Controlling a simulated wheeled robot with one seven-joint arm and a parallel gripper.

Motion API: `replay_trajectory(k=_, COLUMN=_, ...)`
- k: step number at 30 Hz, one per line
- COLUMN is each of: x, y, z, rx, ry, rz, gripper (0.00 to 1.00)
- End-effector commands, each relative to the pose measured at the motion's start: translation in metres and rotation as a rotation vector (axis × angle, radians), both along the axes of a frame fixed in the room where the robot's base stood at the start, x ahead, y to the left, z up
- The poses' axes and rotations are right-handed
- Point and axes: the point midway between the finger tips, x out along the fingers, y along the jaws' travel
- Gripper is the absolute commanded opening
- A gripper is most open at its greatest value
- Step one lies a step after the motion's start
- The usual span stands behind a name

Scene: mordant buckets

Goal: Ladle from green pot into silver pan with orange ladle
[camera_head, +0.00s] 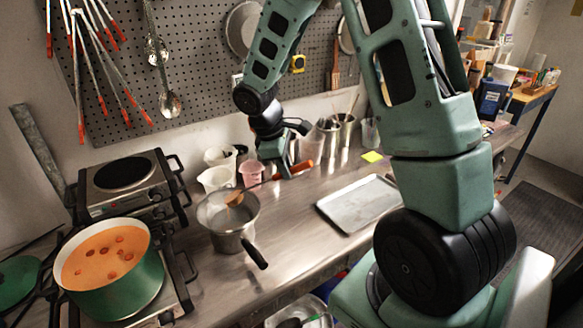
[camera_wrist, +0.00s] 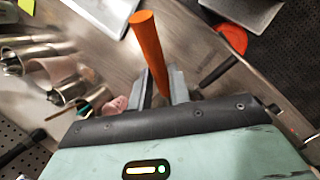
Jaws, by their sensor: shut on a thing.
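The green pot (camera_head: 140,280) stands on the front burner at the lower left, with orange liquid and several round darker pieces in it. The silver pan (camera_head: 240,237) stands on the metal counter to its right, black handle toward the front. My gripper (camera_head: 283,172) is shut on the handle of the orange ladle (camera_head: 303,167), behind and to the right of the pan. The ladle's orange-brown bowl end shows over the pan's opening; I cannot tell what it holds. In the wrist view the orange handle (camera_wrist: 150,48) stands between my gripper's fingers (camera_wrist: 162,86).
A second hot plate (camera_head: 123,175) stands behind the pot. White jugs (camera_head: 215,179) and a pink cup (camera_head: 251,173) stand behind the pan. Steel containers (camera_head: 328,135) stand along the wall. A flat metal tray (camera_head: 357,203) lies to the right, with bare counter between it and the pan.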

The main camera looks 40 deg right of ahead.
Motion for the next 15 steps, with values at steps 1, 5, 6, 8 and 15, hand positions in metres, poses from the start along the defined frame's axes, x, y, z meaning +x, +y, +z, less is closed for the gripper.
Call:
replay_trajectory(k=1, x=0.003, y=0.002, z=0.006, rx=-0.007, ry=0.015, rz=0.003, gripper=0.0)
replay_trajectory(k=5, x=0.01, y=0.005, z=0.012, rx=-0.03, ry=0.053, rz=0.002, gripper=0.0)
replay_trajectory(k=6, x=0.011, y=0.007, z=0.015, rx=-0.037, ry=0.064, rz=0.002, gripper=0.0)
replay_trajectory(k=8, x=0.014, y=0.009, z=0.018, rx=-0.048, ry=0.081, rz=0.002, gripper=0.0)
replay_trajectory(k=15, x=0.026, y=0.015, z=0.03, rx=-0.088, ry=0.15, rz=0.001, gripper=0.0)
